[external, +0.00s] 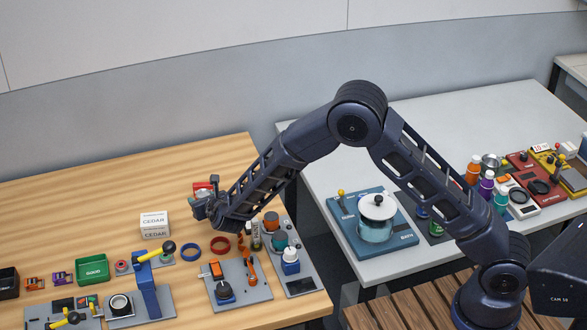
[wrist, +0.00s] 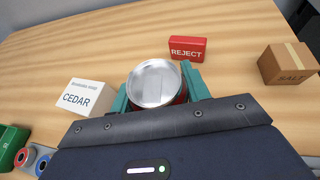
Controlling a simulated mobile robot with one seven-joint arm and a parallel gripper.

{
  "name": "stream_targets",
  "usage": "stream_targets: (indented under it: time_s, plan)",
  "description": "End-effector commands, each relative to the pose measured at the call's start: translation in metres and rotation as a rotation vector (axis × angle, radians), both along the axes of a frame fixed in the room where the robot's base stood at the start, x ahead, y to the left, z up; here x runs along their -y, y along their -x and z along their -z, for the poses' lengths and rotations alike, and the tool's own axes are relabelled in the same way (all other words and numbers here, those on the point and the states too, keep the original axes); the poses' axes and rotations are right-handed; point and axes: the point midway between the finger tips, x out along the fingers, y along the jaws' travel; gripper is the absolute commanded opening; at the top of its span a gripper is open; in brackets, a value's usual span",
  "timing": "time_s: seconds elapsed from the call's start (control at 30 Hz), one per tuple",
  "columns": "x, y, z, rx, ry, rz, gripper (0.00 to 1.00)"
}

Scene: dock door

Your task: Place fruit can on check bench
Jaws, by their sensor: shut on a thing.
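My gripper (wrist: 158,92) is shut on a can (wrist: 153,82) with a bare silver lid and a sliver of red side, seen from above between the teal fingers in the wrist view. Its label is hidden, so I cannot read whether it says fruit. In the external view my gripper (external: 205,207) is over the far part of a wooden-topped bench (external: 90,205). The can is not clearly visible there, and I cannot tell whether its base touches the wood. No sign names the check bench; a grey-topped bench (external: 440,115) stands to the right.
A white CEDAR box (wrist: 84,98) is left of the can, a red REJECT box (wrist: 187,48) beyond it, and a brown SALT box (wrist: 288,64) to the right. A green GOOD bin (external: 92,268) and several fixtures line the wooden bench's front. Wood beyond the can is mostly clear.

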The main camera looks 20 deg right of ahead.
Motion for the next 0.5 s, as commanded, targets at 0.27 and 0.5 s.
stream_targets:
  time_s: [0.27,0.5]
  plan:
    - [0.0,0.0,-0.077,0.003,-0.005,0.001,0.15]
    - [0.0,0.0,-0.121,0.001,-0.004,0.0,0.15]
